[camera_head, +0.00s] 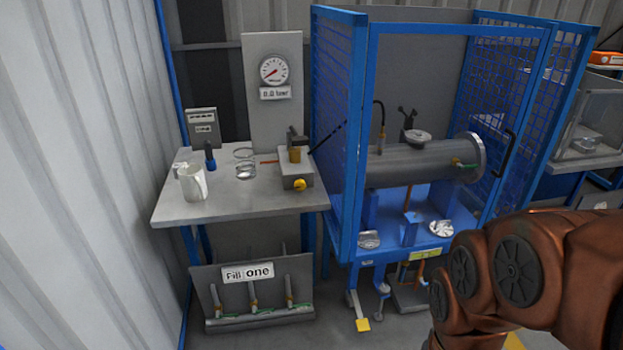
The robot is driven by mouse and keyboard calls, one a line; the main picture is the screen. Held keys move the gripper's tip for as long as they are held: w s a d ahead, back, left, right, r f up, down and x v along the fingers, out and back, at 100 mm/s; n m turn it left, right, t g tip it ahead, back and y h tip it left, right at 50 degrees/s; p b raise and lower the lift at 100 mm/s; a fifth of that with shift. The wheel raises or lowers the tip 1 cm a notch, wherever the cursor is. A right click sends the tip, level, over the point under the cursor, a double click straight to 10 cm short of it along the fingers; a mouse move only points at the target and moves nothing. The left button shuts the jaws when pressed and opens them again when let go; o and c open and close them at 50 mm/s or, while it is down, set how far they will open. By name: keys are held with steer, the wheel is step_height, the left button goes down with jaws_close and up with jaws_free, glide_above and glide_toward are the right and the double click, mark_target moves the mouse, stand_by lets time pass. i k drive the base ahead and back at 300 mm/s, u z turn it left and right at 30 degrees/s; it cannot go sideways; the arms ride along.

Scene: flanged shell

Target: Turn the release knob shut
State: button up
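A small yellow round knob (300,185) sits on the front of a grey block (288,168) at the right front of the grey bench. It looks like the release knob, but no label on it can be read and its turn position cannot be told. A dark lever-like part (297,137) and a yellow-brown fitting (294,155) stand on top of the block. My copper arm shows at the lower right, well away from the knob. My gripper is out of view.
The bench (235,208) holds a white mug (193,183), a blue-handled item (210,157) and a wire coil (245,170). A gauge panel (273,110) stands behind. A blue mesh cage (343,130) around a flanged cylinder (415,163) stands right of the bench. A "Fill one" rack (253,298) stands below.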

mark_target(300, 186)
steer(key=u, duration=0.3)
steer(key=i, duration=0.65)
steer(key=u, duration=0.95)
steer(key=i, duration=0.3)
steer(key=u, duration=0.25)
